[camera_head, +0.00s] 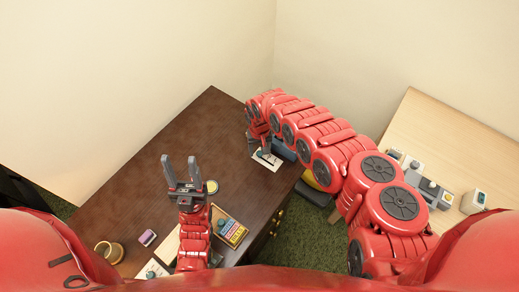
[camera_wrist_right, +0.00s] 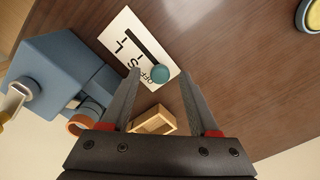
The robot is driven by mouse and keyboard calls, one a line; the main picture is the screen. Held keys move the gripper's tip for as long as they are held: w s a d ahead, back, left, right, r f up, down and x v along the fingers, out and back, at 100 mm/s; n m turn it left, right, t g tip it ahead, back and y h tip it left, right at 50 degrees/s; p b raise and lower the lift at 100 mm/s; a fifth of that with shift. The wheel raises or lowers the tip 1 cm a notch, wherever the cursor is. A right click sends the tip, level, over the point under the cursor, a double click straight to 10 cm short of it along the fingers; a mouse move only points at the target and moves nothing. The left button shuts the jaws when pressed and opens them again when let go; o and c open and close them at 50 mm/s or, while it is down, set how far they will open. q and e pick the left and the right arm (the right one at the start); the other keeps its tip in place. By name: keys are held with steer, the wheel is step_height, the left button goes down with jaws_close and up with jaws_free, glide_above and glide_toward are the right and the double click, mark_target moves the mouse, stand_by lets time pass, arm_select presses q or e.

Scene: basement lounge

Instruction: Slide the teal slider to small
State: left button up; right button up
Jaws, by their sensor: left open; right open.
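The teal slider knob (camera_wrist_right: 161,74) sits at the lower right end of a dark slot on a white panel (camera_wrist_right: 130,22) in the right wrist view. The letters near the knob appear to read OFF, with S and then L further up the slot. The panel also shows in the head view (camera_head: 271,164) on the dark desk. My right gripper (camera_wrist_right: 162,78) is open, its two fingertips on either side of the knob; contact cannot be told. In the head view it is mostly hidden by my arm. My left gripper (camera_head: 180,160) is open and empty over the desk.
A blue device (camera_wrist_right: 62,65) stands close to the panel. A small wooden piece (camera_wrist_right: 153,121) shows between my right fingers. A round yellow-topped item (camera_head: 212,187), a box (camera_head: 231,232) and a cup (camera_head: 110,251) are on the desk (camera_head: 150,150). A lighter table (camera_head: 440,130) is at right.

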steer(key=shift+f, duration=0.1)
steer(key=shift+c, duration=0.4)
jaws_close()
stand_by(1.1)
